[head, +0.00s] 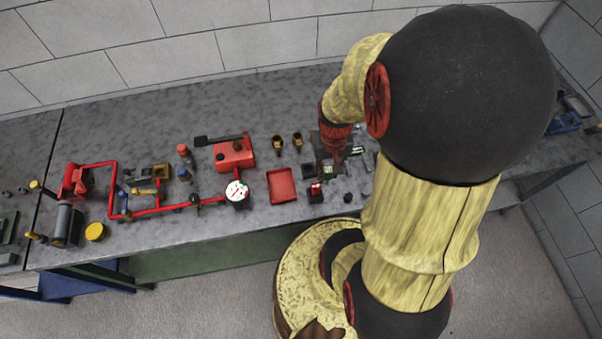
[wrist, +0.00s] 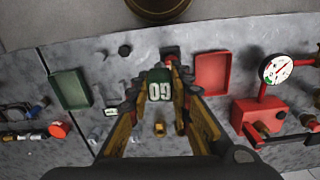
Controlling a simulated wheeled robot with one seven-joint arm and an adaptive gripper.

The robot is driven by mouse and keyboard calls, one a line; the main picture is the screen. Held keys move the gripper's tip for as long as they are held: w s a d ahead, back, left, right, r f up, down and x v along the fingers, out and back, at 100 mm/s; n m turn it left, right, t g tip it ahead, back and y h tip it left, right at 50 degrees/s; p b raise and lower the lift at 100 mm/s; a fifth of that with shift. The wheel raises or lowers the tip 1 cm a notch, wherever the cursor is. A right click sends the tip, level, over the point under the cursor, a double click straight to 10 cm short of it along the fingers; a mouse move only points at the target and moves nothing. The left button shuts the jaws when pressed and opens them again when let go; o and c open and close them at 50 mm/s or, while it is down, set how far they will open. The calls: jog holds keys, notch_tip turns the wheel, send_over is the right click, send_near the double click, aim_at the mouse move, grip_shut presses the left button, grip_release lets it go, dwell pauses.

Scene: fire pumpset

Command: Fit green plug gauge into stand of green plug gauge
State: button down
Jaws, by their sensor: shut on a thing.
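My gripper (wrist: 160,92) is shut on the green plug gauge (wrist: 160,84), which has white "GO" lettering on its face. In the wrist view the gauge sits between the fingertips. In the head view my gripper (head: 329,172) is over the bench right of the red tray, and the gauge is too small to make out. A small dark block with some red (wrist: 170,52) stands just beyond the gauge in the wrist view; it also shows in the head view (head: 316,192). I cannot tell whether it is the green gauge's stand, nor whether the gauge touches anything below.
A red tray (wrist: 212,72) and a green tray (wrist: 70,88) flank the gripper. The red pump unit (wrist: 262,118) with a white dial gauge (wrist: 275,70) is to the right. A brass fitting (wrist: 160,128) lies between the fingers' bases in view. Small dark parts lie nearby.

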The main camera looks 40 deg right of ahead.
jog(key=shift+n, duration=0.5)
jog(key=shift+w+d+f+b, duration=0.2)
jog(key=shift+w+d+f, duration=0.55)
jog(key=shift+w+f, duration=1.4)
jog(key=shift+w+d+f+b, duration=0.25)
jog(key=shift+w+d+f, duration=0.5)
jog(key=shift+w+f, duration=1.4)
jog(key=shift+w+d+f+b, duration=0.2)
jog(key=shift+w+d+f, duration=0.55)
jog(key=shift+w+f, duration=1.4)
jog(key=shift+s+f, duration=0.55)
jog(key=shift+f, duration=0.05)
jog(key=shift+f, duration=0.15)
jog(key=c, duration=1.6)
grip_release()
jog(key=shift+c, duration=0.2)
